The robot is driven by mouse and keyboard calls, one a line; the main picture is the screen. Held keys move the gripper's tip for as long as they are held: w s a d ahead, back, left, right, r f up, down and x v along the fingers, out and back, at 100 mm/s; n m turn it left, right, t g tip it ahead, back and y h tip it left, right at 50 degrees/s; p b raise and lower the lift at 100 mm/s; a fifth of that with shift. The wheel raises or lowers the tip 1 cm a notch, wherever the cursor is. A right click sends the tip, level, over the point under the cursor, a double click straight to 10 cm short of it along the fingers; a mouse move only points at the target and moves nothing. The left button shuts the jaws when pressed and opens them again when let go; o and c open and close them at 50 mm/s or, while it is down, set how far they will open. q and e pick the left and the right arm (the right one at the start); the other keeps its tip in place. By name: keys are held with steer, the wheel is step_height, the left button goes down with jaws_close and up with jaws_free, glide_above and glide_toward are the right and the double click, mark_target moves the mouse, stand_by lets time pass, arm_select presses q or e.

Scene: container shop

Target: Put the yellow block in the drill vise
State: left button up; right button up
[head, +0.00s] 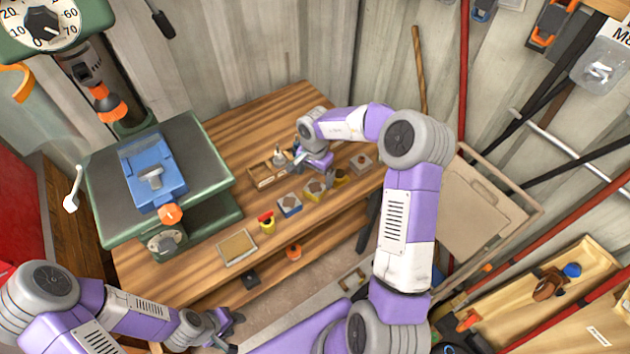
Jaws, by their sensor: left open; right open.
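The blue drill vise (150,184) is clamped on the green drill press table at the left; a grey part lies across its top. My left gripper (232,333) is open at the bottom, in front of the bench.
A yellow-and-red item (267,224) lies nearer the vise. A wooden tray (265,180) stands behind, and a framed board (237,248) lies in front. The drill press hangs above the vise.

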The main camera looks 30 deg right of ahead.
mark_target(315, 188)
step_height(315, 188, up, 5)
steer(key=shift+r+p, duration=0.1)
steer(key=shift+p, duration=0.45)
steer(key=shift+s, duration=0.1)
